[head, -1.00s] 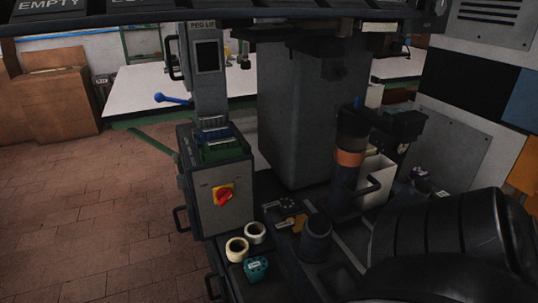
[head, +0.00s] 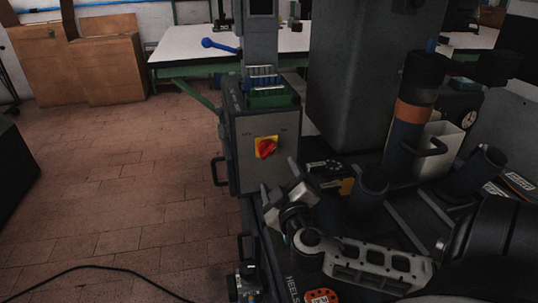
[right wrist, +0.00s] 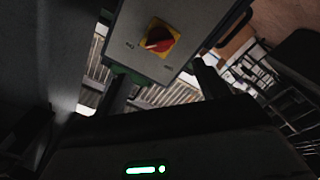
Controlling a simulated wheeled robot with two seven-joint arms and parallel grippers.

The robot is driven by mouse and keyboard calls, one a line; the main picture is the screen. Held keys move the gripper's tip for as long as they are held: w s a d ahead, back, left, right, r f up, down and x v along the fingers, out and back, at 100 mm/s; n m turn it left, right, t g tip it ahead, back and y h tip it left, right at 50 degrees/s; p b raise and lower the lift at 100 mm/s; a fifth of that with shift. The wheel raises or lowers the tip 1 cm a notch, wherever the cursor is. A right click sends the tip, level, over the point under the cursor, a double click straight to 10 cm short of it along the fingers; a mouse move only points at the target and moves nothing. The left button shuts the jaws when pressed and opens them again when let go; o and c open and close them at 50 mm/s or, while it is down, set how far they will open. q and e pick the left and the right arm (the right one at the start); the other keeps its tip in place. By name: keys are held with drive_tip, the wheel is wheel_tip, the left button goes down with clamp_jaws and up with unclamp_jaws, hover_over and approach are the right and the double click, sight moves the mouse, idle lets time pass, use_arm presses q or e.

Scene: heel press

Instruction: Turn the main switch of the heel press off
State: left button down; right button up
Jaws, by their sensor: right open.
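The main switch (head: 266,147) is a red rotary knob on a yellow plate, on the front of a grey control box (head: 245,170). The knob sits at a slant, and the small labels beside it are too faint to read. My right gripper (head: 280,180) is open and empty, just below and right of the switch in the head view. In the right wrist view the switch (right wrist: 158,38) shows beyond and between the two dark fingers (right wrist: 160,86), with a gap. A white mark on the knob points left there. My left gripper is not in view.
A dark handle (head: 218,171) juts from the box's left side. The orange-banded cylinder (head: 411,112) and a dark cup (head: 369,186) stand to the right. Floor at left is open.

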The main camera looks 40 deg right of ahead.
sight(268, 152)
drive_tip(key=x, duration=1.1)
drive_tip(key=shift+f, duration=0.1)
drive_tip(key=shift+a, duration=0.1)
drive_tip(key=c, duration=1)
